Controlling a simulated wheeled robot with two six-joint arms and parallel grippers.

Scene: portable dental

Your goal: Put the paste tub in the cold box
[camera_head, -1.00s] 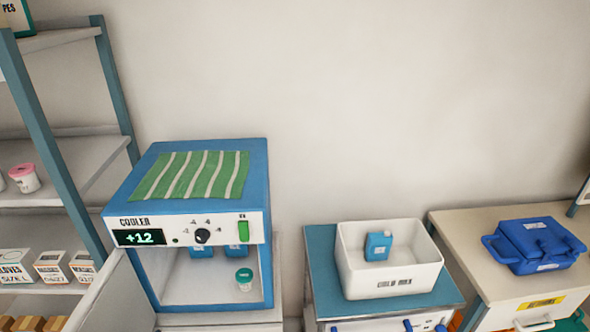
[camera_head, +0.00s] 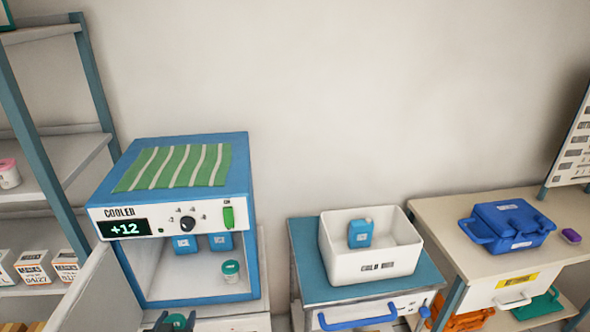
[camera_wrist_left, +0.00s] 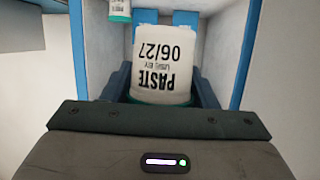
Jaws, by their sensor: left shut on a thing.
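The paste tub (camera_wrist_left: 165,65) is white with black print reading PASTE 06/27 and a green rim. My left gripper (camera_wrist_left: 165,88) is shut on it, with dark blue fingers at its sides. In the head view the left gripper (camera_head: 175,323) shows at the bottom edge, in front of the open cooler, with the tub's green lid (camera_head: 177,320) between its fingers. The cold box (camera_head: 388,264) is a white, open-topped box on a blue-topped cart, right of the cooler. A blue bottle-shaped pack (camera_head: 360,233) stands inside it. My right gripper is not in view.
The cooler (camera_head: 170,222) stands open and holds another green-lidded tub (camera_head: 231,271) and two blue packs (camera_head: 185,245). Its door (camera_head: 95,300) swings out left. A blue case (camera_head: 507,224) lies on the table at right. The cold box has free floor beside its pack.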

